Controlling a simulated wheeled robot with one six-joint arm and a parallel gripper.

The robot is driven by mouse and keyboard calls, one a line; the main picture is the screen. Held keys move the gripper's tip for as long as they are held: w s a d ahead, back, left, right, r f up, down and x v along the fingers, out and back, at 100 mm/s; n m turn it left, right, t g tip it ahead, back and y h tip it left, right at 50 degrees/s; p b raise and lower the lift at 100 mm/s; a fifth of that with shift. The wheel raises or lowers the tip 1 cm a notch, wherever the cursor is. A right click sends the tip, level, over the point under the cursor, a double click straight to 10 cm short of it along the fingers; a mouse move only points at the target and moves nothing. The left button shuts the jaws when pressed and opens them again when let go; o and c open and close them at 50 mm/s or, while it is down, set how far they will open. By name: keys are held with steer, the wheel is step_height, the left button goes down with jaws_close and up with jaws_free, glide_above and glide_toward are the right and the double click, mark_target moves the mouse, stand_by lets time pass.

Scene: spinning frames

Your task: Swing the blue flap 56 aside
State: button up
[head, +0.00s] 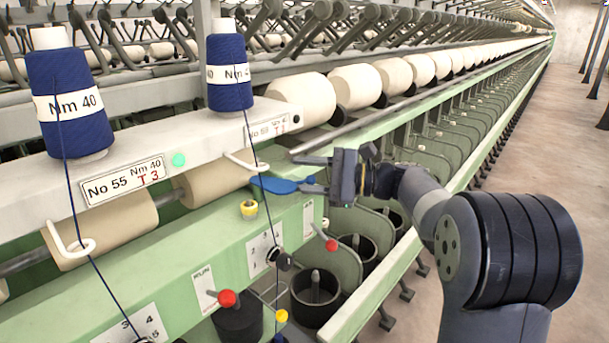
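A blue flap (272,184), paddle-shaped, lies flat on the green rail below the second blue yarn cone. Its rounded end points left and its narrow end points right. No number is readable on it. My gripper (299,174) is just right of the flap, with its two fingers pointing left and spread apart. The upper finger is above and behind the flap's narrow end. The lower finger is close by the narrow end; I cannot tell whether it touches. Nothing shows held between the fingers.
Blue yarn cones (68,104) stand on the white beam above a plate reading No 55 (124,180). White hook guides (246,162) stick out near the flap. A yellow-topped part (249,209) and a red knob (331,245) sit below. The aisle floor (540,180) at right is clear.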

steer(key=w+d+p, duration=0.4)
steer(key=d+p, duration=0.1)
steer(key=d, duration=0.6)
steer(key=shift+w+d+p, duration=0.25)
steer(key=shift+w+p, duration=0.05)
steer(key=shift+p, duration=0.05)
stand_by(0.5)
steer(key=shift+d, duration=0.15)
steer(key=s+d+b, duration=0.2)
steer(key=d+b, duration=0.1)
steer(key=d, duration=0.7)
steer(key=shift+d, duration=0.2)
steer(key=shift+w, duration=0.1)
